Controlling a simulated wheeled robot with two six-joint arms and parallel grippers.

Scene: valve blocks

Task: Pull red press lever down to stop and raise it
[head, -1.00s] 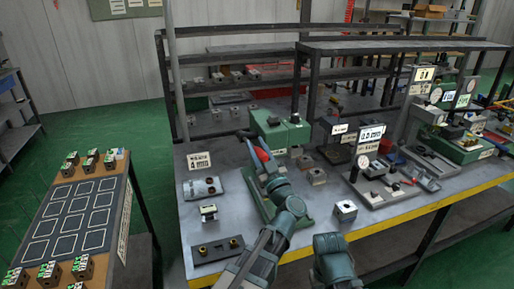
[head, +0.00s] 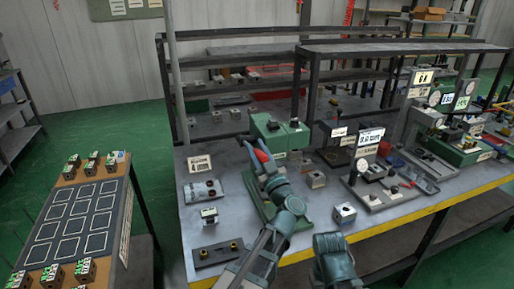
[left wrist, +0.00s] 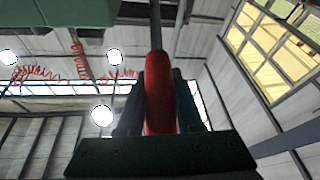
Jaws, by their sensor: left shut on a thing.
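The red press lever (head: 262,156) stands at the green press (head: 298,224) on the workbench in the head view. My left gripper (head: 267,170) is at the lever, and its arm hides much of the press. In the left wrist view the red lever handle (left wrist: 160,95) runs up between the two dark fingers of my left gripper (left wrist: 160,82), which are shut on it. A green block-shaped part (left wrist: 60,14) shows at the top left there. My right gripper is not in view.
A green machine block (head: 280,133) stands behind the lever. A small metal block (head: 344,214) and a dark plate with two yellow-rimmed parts (head: 218,254) lie near the bench front. A gauge stand (head: 368,165) is to the right. A tray table (head: 75,220) stands left.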

